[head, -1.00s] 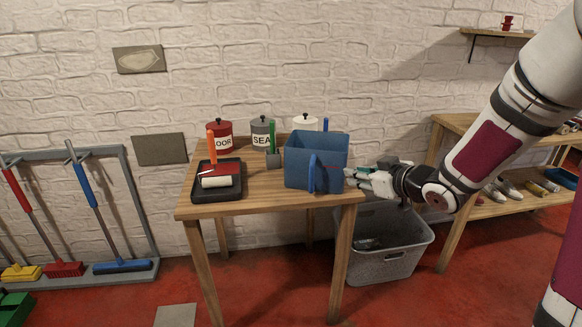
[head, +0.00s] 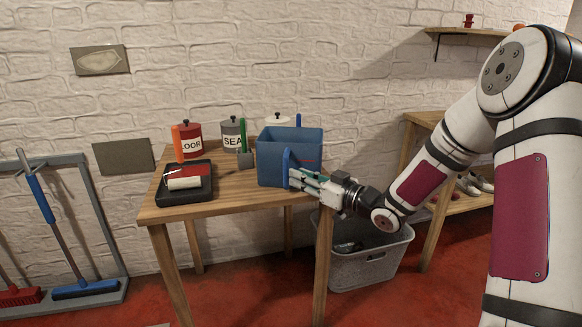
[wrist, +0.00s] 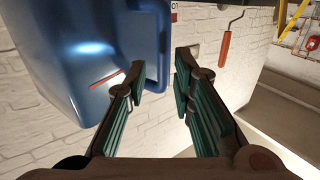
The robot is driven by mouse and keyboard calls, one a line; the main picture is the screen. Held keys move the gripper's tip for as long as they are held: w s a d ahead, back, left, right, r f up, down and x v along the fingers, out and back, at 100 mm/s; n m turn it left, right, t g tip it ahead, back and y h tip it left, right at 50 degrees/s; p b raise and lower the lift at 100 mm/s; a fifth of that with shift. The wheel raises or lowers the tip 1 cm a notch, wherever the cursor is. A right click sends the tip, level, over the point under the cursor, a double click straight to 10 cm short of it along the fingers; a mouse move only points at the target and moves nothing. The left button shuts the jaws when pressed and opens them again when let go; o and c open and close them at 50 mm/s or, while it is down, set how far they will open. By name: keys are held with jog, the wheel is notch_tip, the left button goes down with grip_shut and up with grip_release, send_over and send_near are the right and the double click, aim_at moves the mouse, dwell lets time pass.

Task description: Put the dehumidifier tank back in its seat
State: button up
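The blue open-topped tank (head: 305,143) stands upright at the right end of the wooden table. Its handle (head: 287,172) is on the side facing me. My gripper (head: 294,180) reaches in from the right, its fingertips at the handle. In the wrist view, the tank (wrist: 85,50) fills the upper left with a red line on its wall. The handle (wrist: 164,45) shows between the two spread fingertips of my gripper (wrist: 160,72), and I see no clear grip on it. The tank's seat cannot be made out in these views.
On the table (head: 225,203) are a black paint tray (head: 175,197) with a roller and several labelled cans, including a grey one (head: 232,133). A grey basket (head: 370,268) stands beneath my forearm.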

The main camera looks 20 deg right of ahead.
aim_at(286, 184)
jog(key=x, duration=0.2)
jog(key=b+x, duration=0.2)
jog(key=x, duration=0.1)
jog(key=shift+w+a+f, duration=0.15)
jog(key=shift+a+f, duration=0.15)
jog(key=shift+f, duration=0.05)
jog(key=shift+r, duration=0.1)
grip_shut()
